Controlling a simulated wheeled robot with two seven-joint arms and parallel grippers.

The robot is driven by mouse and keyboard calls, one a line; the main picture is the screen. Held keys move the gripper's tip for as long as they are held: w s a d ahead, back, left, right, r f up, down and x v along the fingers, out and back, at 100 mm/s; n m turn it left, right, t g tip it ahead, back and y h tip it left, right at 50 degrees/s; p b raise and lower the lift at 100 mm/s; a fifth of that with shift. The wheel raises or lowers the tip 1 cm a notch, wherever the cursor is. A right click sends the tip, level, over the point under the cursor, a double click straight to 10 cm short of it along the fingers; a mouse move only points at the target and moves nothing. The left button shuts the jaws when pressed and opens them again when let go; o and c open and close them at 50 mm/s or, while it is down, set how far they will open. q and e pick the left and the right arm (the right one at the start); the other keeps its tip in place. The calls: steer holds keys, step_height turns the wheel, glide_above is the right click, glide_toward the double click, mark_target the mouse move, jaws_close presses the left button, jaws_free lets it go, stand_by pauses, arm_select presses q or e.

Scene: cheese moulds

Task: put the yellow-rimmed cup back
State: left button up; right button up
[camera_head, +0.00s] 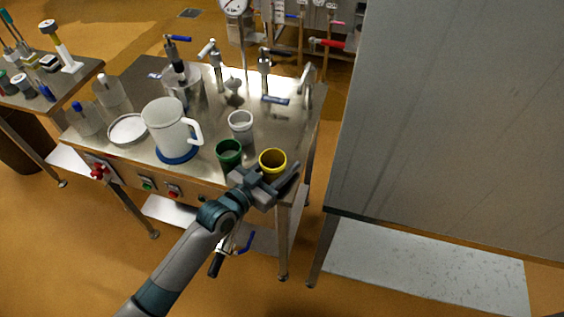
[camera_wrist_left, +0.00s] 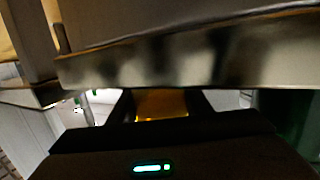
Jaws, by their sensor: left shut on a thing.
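The yellow-rimmed cup (camera_head: 272,158) is at the front right corner of the steel table (camera_head: 300,130), its mouth facing up. My left gripper (camera_head: 272,178) is shut on it from the front. I cannot tell whether the cup's base touches the tabletop. In the left wrist view a yellow-orange patch of the cup (camera_wrist_left: 162,104) shows between the dark fingers. A green cup (camera_head: 228,153) stands just left of it, and a white-grey cup (camera_head: 240,126) stands behind. My right gripper is out of view.
A white jug (camera_head: 168,128) stands on a blue disc (camera_head: 178,155), left of the cups. A white dish (camera_head: 127,129) and clear bottles are farther left. Valve taps (camera_head: 265,75) line the back.

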mark_target(279, 166)
arm_select(q)
steer(key=o, duration=1.1)
steer(key=shift+o, duration=0.2)
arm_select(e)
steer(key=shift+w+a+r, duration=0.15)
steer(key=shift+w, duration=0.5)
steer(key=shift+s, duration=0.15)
arm_select(q)
steer(key=shift+r, duration=0.15)
steer(key=v, duration=0.3)
steer(key=b+v, duration=0.1)
steer(key=v, duration=0.7)
steer(key=shift+b, duration=0.35)
steer(key=shift+s+a, duration=0.35)
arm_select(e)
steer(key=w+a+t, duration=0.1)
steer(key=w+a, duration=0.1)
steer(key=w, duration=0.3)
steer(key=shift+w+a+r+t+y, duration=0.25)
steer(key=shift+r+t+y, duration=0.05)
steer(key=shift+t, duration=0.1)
